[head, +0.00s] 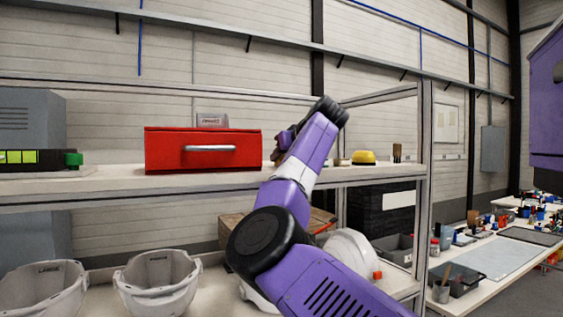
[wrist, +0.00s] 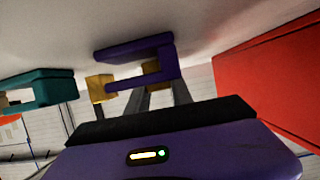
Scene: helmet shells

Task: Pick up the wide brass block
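In the wrist view, a brass block (wrist: 101,88) shows at the left end of a purple C-shaped piece (wrist: 135,49). A second brass block (wrist: 152,70) shows partly behind that piece's lower bar. I cannot tell which is the wide one. My gripper (wrist: 160,92) has its two grey fingers apart, pointing toward the purple piece, with the second brass block showing beyond the gap. Contact with it cannot be made out. In the head view, my purple arm hides most of the gripper and blocks, beside the red drawer box (head: 203,150) on the shelf.
The red box stands close on the right in the wrist view (wrist: 275,85); a teal piece (wrist: 40,90) is at left. In the head view, a yellow dome (head: 363,157) and a brown item (head: 397,153) stand right on the shelf (head: 110,184). White helmet shells (head: 158,283) sit below.

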